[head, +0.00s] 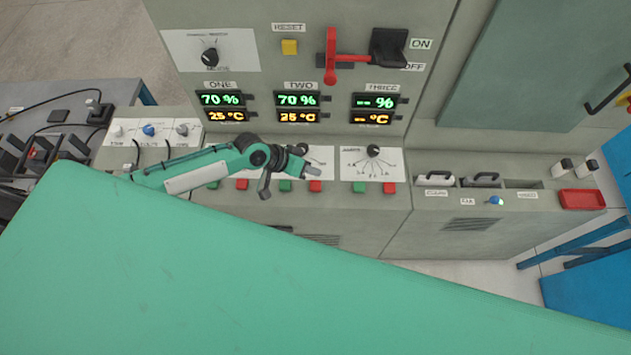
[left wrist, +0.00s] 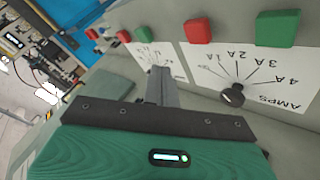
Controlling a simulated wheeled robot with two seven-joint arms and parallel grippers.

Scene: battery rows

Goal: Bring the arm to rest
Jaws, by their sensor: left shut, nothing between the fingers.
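My left arm comes in from the left in the head view, over the sloped console. Its gripper (head: 313,172) hangs above the console by the middle dial plate, near a red button. The left wrist view shows the fingers (left wrist: 161,86) closed together with nothing between them. They point over the grey panel between two white dial plates, and whether they touch it cannot be told. My right gripper is in neither view.
The AMPS knob (left wrist: 232,95) is close beside the fingers. Red (head: 315,186) and green (head: 285,186) buttons line the console. Behind rise the displays (head: 298,99) and a red lever (head: 331,62). A red tray (head: 582,199) is far right; cables (head: 99,110) lie at left.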

